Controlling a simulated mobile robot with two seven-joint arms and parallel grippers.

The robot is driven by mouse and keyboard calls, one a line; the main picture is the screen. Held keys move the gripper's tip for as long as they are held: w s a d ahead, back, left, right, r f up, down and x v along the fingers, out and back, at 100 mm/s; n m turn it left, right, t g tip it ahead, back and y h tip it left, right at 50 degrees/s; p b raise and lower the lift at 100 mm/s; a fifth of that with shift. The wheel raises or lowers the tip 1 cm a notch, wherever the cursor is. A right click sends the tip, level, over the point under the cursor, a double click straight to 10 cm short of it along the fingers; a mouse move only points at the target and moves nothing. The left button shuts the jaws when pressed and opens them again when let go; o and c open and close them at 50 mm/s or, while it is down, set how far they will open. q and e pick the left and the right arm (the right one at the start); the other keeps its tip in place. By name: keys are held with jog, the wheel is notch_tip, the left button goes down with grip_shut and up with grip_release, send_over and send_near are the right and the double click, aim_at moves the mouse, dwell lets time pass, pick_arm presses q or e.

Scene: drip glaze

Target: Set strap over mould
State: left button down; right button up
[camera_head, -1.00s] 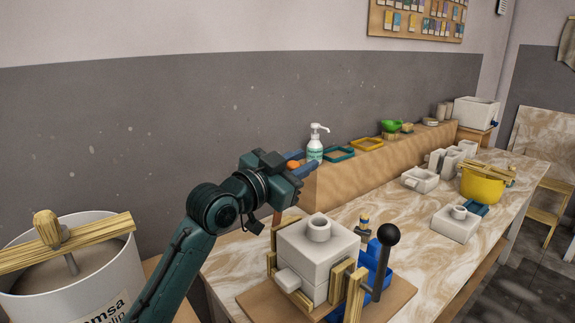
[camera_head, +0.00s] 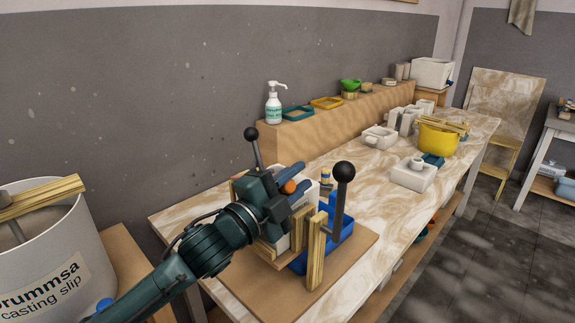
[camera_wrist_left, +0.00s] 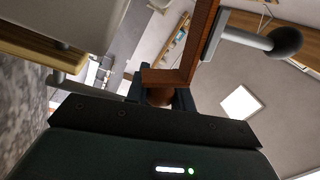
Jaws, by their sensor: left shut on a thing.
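In the head view my left gripper (camera_head: 292,182) is over the press stand, in front of the white mould (camera_head: 308,196), and hides most of it. It is shut on an orange-brown knob (camera_head: 289,187). In the left wrist view the knob (camera_wrist_left: 160,97) sits between the fingers, joined to a reddish-brown angled strap (camera_wrist_left: 203,45). The strap is mostly hidden in the head view, so I cannot tell whether it touches the mould. Black-knobbed levers stand on both sides, one behind (camera_head: 252,134) and one in front (camera_head: 344,172). My right gripper is not in view.
Wooden posts (camera_head: 316,250) and a blue tray (camera_head: 338,240) stand close to the gripper on the wooden base (camera_head: 350,262). A slip bucket (camera_head: 45,255) is at the left. A yellow bucket (camera_head: 438,138) and white moulds (camera_head: 412,177) are farther right. Marbled tabletop between is clear.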

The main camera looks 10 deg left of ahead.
pick_arm(q)
jog(key=shift+s+d+f+m+g+h+b, duration=0.15)
jog(key=shift+f+m+b, duration=0.1)
jog(key=shift+f+m, duration=0.45)
jog(key=shift+d+f+m+g+h+b, duration=0.1)
jog(key=shift+f+m+b, duration=0.1)
jog(key=shift+f+m, duration=0.45)
jog(key=shift+s+d+f+m+g+h+b, duration=0.2)
jog(key=shift+f+m, duration=0.25)
jog(key=shift+f, duration=0.45)
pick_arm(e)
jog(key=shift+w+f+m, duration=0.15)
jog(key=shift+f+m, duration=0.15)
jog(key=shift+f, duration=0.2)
pick_arm(q)
jog(key=shift+w+a+t, duration=0.1)
jog(key=shift+t, duration=0.15)
jog(key=c, duration=1.5)
grip_release()
jog(key=o, duration=0.3)
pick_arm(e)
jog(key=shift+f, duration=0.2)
pick_arm(q)
jog(key=shift+b+v, duration=1.35)
jog(key=shift+v, duration=5.25)
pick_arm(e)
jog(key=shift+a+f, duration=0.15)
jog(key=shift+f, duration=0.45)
